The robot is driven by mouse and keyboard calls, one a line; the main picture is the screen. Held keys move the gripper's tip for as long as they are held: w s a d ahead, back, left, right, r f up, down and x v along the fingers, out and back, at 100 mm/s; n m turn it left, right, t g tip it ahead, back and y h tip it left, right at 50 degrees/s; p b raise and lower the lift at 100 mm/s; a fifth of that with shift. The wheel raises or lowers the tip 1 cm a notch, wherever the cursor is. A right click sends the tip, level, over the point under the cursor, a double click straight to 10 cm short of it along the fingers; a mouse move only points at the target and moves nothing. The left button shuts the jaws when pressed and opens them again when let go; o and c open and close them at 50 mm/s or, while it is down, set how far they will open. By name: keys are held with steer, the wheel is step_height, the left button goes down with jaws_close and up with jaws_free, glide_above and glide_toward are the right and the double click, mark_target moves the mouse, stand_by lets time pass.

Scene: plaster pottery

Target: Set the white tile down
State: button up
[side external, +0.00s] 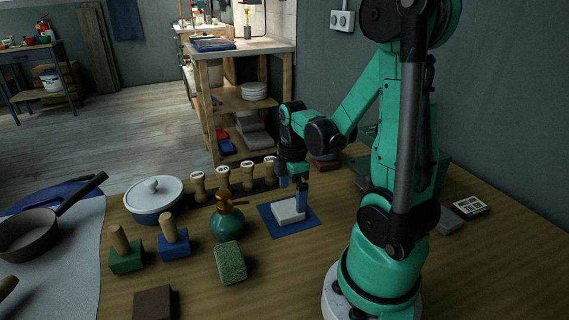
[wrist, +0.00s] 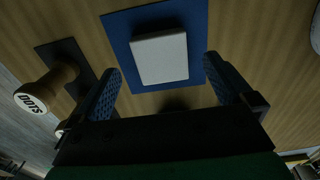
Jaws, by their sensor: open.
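The white tile (side external: 287,212) lies flat on a blue mat (side external: 307,226) on the wooden table. The wrist view shows the tile (wrist: 160,58) inside the edges of the blue mat (wrist: 118,28). My gripper (side external: 292,189) is just above the tile, pointing down. In the wrist view my gripper's (wrist: 166,84) two blue fingers are spread wider than the tile, with a gap on each side. Nothing is held between them. Whether the fingertips reach down to the tile's level is hard to tell.
A row of wooden stamps (side external: 223,175) stands behind the mat; one stamp (wrist: 50,86) shows left in the wrist view. A green bottle (side external: 227,222) and a green sponge (side external: 230,262) are left of the mat. A lidded pot (side external: 153,203) stands farther left. Bare table lies in front.

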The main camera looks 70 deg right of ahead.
mark_target(292, 207)
step_height(292, 207, up, 8)
steer(key=w+a+r+m+t, duration=0.1)
steer(key=w+a+m+t, duration=0.2)
steer(key=a, duration=0.5)
steer(key=w+a+m+t, duration=0.4)
steer(key=a+m, duration=0.2)
steer(key=a, duration=0.2)
steer(key=shift+r, duration=0.35)
steer(key=shift+d, duration=0.1)
